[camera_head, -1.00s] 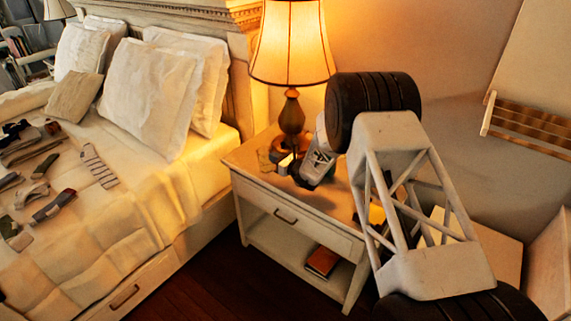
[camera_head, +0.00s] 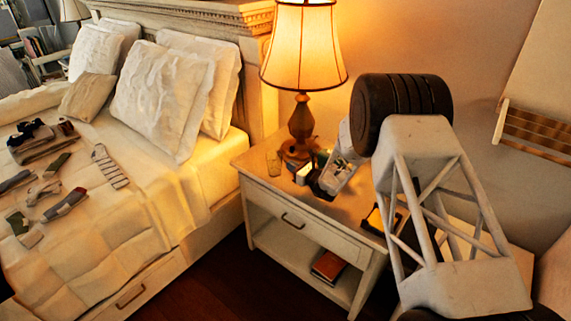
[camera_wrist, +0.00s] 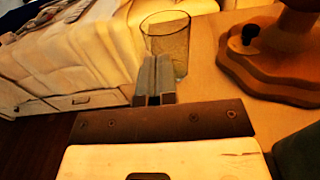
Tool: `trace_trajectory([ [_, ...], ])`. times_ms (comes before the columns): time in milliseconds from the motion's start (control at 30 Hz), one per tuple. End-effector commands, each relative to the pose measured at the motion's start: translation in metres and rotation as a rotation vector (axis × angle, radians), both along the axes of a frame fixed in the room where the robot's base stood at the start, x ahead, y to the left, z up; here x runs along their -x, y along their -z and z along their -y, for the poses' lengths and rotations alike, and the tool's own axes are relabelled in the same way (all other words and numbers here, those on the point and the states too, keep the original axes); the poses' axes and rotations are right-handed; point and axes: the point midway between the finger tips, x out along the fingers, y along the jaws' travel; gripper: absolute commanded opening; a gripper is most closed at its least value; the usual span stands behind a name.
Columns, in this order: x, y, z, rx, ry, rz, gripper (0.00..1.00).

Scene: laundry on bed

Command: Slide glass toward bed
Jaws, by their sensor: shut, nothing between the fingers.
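A clear glass (camera_head: 273,162) stands upright on the nightstand top (camera_head: 258,166), near its bed-side edge, left of the lamp base. It also shows in the wrist view (camera_wrist: 168,42), just beyond my fingertips. My gripper (camera_head: 303,174) is low over the nightstand, right of the glass in the head view. In the wrist view my gripper (camera_wrist: 155,66) has its two fingers together with nothing between them. The fingers overlap the glass's near left side there; I cannot tell whether they touch it. The bed (camera_head: 135,215) is left of the nightstand.
Socks and folded clothes (camera_head: 45,140) lie on the bed. A gap separates bed and nightstand at floor level.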

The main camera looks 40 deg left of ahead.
Motion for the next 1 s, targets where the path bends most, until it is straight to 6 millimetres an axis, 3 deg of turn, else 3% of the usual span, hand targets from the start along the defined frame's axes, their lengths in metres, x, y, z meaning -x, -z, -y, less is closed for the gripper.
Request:
trace_trajectory([
  [200, 0.000, -0.001, 0.031, -0.001, 0.002, 0.001, 0.00],
  [400, 0.002, 0.000, 0.046, 0.000, 0.000, 0.001, 0.00],
  [1000, 0.002, -0.001, 0.049, -0.001, 0.000, 0.001, 0.00],
])
